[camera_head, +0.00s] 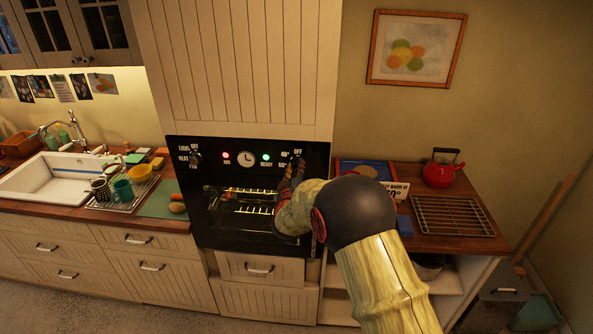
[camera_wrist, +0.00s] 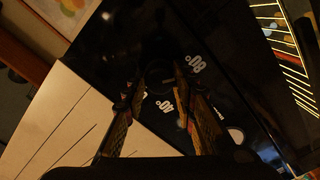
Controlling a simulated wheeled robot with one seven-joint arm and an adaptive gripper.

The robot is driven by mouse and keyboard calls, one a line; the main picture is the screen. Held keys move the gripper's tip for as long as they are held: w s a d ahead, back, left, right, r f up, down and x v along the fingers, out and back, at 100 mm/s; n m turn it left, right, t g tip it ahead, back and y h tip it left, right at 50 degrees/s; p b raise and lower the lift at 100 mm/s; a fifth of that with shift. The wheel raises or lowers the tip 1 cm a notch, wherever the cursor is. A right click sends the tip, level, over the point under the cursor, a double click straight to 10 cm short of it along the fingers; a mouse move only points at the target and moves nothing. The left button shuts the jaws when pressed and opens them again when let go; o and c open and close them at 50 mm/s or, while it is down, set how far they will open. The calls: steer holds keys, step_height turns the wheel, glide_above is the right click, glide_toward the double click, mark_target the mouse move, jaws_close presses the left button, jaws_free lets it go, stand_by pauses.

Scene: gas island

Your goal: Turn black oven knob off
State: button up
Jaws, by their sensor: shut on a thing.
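The black oven (camera_head: 240,215) is built into the tall cream cabinet. Its black panel holds a left knob (camera_head: 196,157) and a right knob (camera_head: 298,160). My gripper (camera_head: 293,168) is at the right knob, its fingers on either side of it and partly covering it. In the wrist view my gripper (camera_wrist: 157,80) is shut on the dark knob (camera_wrist: 158,68), which is hard to make out against the black panel. White degree markings (camera_wrist: 197,63) show beside the fingers. The knob's exact turn angle cannot be told.
A red light, a round clock (camera_head: 246,158) and a green light (camera_head: 266,157) sit between the knobs. A wooden side counter (camera_head: 455,240) at right holds a red kettle (camera_head: 443,170) and a wire rack (camera_head: 452,215). A sink (camera_head: 60,175) is at left.

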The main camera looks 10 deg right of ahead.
steer(key=shift+d+f+m+b, duration=0.1)
steer(key=shift+f+m+b, duration=0.05)
steer(key=shift+m+b, duration=7.5)
steer(key=shift+f+m+b, duration=0.1)
steer(key=shift+m+b, duration=7.45)
steer(key=shift+b, duration=0.2)
steer(key=o, duration=1.1)
steer(key=shift+r, duration=0.1)
steer(key=shift+s, duration=0.1)
